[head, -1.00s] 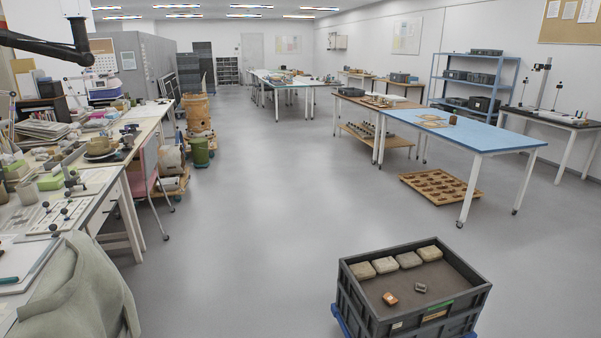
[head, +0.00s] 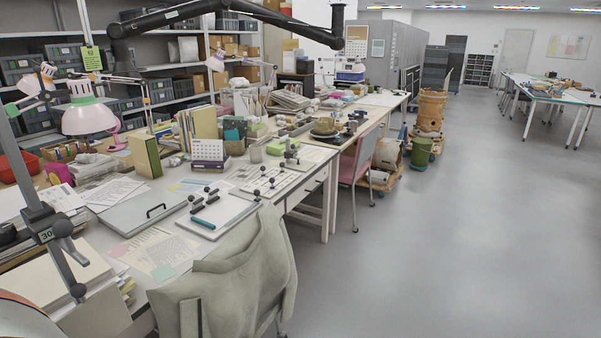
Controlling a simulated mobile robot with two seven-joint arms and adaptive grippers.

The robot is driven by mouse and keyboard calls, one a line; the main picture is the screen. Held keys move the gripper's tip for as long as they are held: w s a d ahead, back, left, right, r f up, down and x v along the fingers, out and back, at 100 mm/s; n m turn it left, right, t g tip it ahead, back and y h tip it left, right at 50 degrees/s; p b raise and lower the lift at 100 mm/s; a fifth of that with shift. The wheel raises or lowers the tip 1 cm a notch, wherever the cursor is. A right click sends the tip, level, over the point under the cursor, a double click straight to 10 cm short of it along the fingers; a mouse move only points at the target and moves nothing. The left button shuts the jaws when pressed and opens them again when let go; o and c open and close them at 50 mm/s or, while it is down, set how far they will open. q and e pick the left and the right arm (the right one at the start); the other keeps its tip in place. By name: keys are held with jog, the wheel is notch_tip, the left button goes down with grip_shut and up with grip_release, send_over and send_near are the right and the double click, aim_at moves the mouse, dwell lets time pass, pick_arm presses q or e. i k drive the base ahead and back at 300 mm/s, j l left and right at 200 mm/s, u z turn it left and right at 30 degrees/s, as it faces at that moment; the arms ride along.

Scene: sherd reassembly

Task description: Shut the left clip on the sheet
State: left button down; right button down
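On the long bench at left lies a white board (head: 232,213) with a pale sheet. Several small black-knobbed fittings (head: 211,195) stand along its far left side and a teal bar (head: 203,223) lies near its front left edge. A second pale board (head: 285,180) with more black-knobbed pieces (head: 271,183) lies just behind it to the right. At this size I cannot tell which fitting is the left clip, or whether it is open or shut. Neither of my grippers is in view.
A chair draped with a grey-green coat (head: 235,275) stands against the bench front, below the white board. A grey stand (head: 45,220), a pink-white lamp (head: 88,118) and a black jointed arm (head: 230,8) rise over the bench. Floor (head: 440,240) to the right is clear.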

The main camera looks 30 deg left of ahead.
aim_at(197, 203)
jog(key=i+u, duration=0.25)
jog(key=u, duration=0.15)
jog(key=i+l+u, duration=0.2)
jog(key=u, duration=0.15)
jog(key=i+l+u, duration=0.2)
jog(key=u, duration=0.2)
jog(key=i+l+u, duration=0.25)
jog(key=u, duration=0.15)
jog(key=i+l+u, duration=0.2)
jog(key=l+u, duration=0.15)
jog(key=l, duration=0.2)
jog(key=i+l+u, duration=0.15)
jog(key=l, duration=0.25)
jog(key=i+l+u, duration=0.2)
jog(key=l, duration=0.2)
jog(key=l+u, duration=0.15)
jog(key=l, duration=0.2)
